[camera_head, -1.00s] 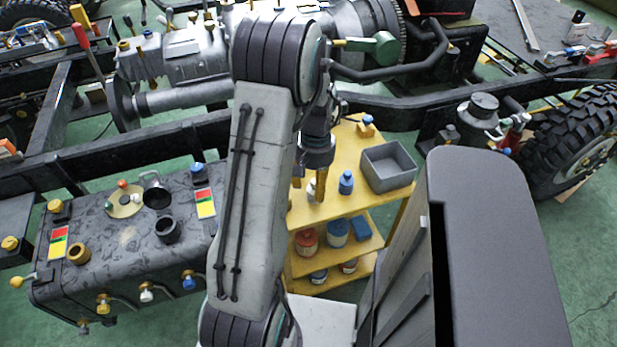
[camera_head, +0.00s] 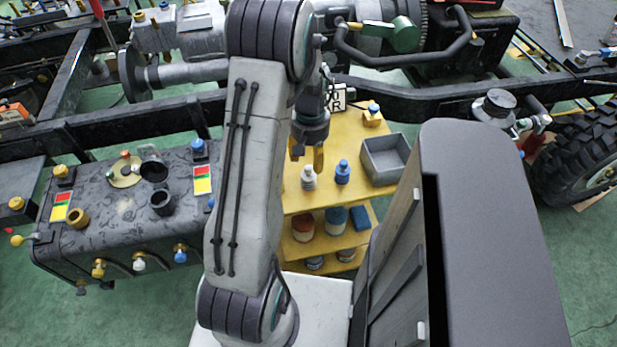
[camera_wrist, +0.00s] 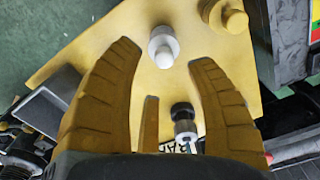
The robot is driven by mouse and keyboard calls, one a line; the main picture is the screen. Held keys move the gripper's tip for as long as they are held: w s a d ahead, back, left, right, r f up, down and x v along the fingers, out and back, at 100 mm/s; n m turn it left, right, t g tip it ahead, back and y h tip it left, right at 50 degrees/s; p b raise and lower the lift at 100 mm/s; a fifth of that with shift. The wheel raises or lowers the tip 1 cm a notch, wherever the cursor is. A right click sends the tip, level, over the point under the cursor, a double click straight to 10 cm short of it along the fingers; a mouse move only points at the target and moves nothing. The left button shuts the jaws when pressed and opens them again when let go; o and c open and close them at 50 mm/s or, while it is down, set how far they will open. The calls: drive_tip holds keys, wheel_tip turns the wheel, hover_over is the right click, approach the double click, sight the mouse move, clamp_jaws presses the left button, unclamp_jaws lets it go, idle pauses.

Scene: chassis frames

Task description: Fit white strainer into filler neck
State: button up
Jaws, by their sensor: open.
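The white strainer, which looks like a small white bottle-shaped piece (camera_head: 308,178), stands upright on the yellow cart top (camera_head: 352,147). In the wrist view its round white top (camera_wrist: 163,50) shows just beyond the fingertips. My gripper (camera_head: 307,157) is open and empty over the cart, with the white piece apart from the fingers (camera_wrist: 165,55). On the dark tank (camera_head: 112,218) at left are a dark opening with a raised lid (camera_head: 153,172), a black cup-like neck (camera_head: 162,203) and a brass ring neck (camera_head: 78,218). I cannot tell which is the filler neck.
A blue bottle-shaped piece (camera_head: 343,172) stands beside the white one, with a grey tray (camera_head: 408,150) at right. The wrist view shows a yellow piece (camera_wrist: 232,20) and a black-and-silver piece (camera_wrist: 183,120). A black chassis rail (camera_head: 430,98) runs behind the cart.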

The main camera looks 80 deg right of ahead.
sight(308, 168)
drive_tip(key=shift+w+d+f, duration=0.1)
drive_tip(key=shift+w+f, duration=0.05)
drive_tip(key=shift+f, duration=1.15)
drive_tip(key=shift+w+d+f, duration=0.1)
drive_tip(key=shift+f, duration=1.2)
drive_tip(key=shift+o, duration=0.3)
drive_tip(key=shift+a, duration=0.1)
clamp_jaws()
